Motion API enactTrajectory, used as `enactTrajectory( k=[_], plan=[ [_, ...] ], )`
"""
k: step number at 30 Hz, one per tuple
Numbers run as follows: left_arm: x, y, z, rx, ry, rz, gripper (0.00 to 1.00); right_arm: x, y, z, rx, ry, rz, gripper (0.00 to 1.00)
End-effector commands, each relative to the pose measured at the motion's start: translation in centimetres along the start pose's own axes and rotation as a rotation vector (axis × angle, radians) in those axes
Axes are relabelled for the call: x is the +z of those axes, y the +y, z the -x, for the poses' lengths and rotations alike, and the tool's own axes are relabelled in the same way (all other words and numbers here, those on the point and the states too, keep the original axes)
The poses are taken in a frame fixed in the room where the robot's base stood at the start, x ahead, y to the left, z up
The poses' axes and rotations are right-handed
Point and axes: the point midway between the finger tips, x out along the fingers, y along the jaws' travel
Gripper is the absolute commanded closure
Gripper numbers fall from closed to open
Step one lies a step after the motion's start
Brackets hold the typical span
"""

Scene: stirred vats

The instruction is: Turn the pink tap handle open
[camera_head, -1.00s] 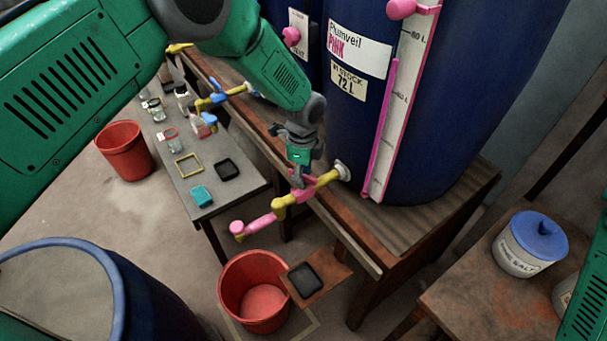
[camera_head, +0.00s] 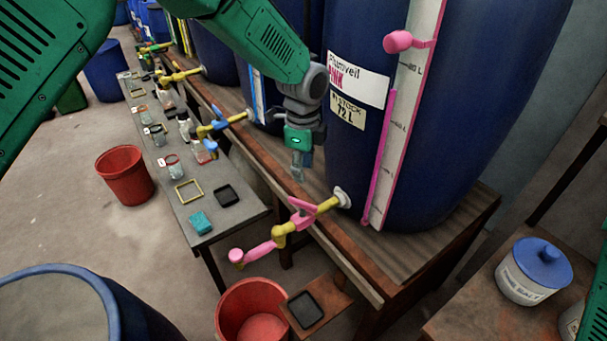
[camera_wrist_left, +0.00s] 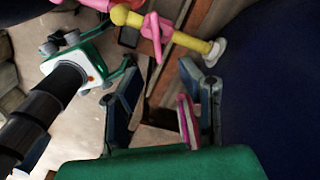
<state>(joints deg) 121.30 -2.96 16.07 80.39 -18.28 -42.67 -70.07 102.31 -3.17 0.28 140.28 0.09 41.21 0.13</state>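The tap, with a yellow body and a pink spout end (camera_head: 260,252), comes out low on the blue vat (camera_head: 440,150). Its pink handle (camera_head: 303,212) sits across the yellow pipe near the vat. The handle also shows at the top of the left wrist view (camera_wrist_left: 155,35). My left gripper (camera_head: 298,172) points down above the handle, apart from it. In the wrist view its two fingers (camera_wrist_left: 160,75) are spread, with no tap part gripped. A pink strip beside the right finger is unclear. My right gripper does not show.
A red bucket (camera_head: 250,308) stands below the spout, beside a small shelf with a black tray (camera_head: 306,309). The vat's wooden stand (camera_head: 345,250) edges the tap. A bench with jars (camera_head: 230,213) and other taps lie left. A white-and-blue pot (camera_head: 535,270) stands right.

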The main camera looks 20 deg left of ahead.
Motion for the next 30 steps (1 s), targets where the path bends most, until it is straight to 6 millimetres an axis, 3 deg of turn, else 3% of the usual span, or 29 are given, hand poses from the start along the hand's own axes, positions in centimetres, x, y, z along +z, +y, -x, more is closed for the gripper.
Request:
enactTrajectory(
  k=[10, 20, 26, 30],
  plan=[
    [-0.2, 0.5, 0.1, 0.018, 0.009, -0.021, 0.68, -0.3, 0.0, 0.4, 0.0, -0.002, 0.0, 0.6],
    [-0.1, 0.5, 2.0, 0.01, 0.005, -0.105, 0.68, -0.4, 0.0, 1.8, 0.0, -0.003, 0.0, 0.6],
    [-0.1, 0.4, -0.1, 0.008, 0.001, -0.11, 0.68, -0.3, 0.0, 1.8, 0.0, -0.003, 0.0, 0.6],
    [-0.1, 0.5, -3.0, 0.01, 0.001, -0.108, 0.68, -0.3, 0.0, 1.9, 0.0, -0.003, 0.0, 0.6]
  ],
)
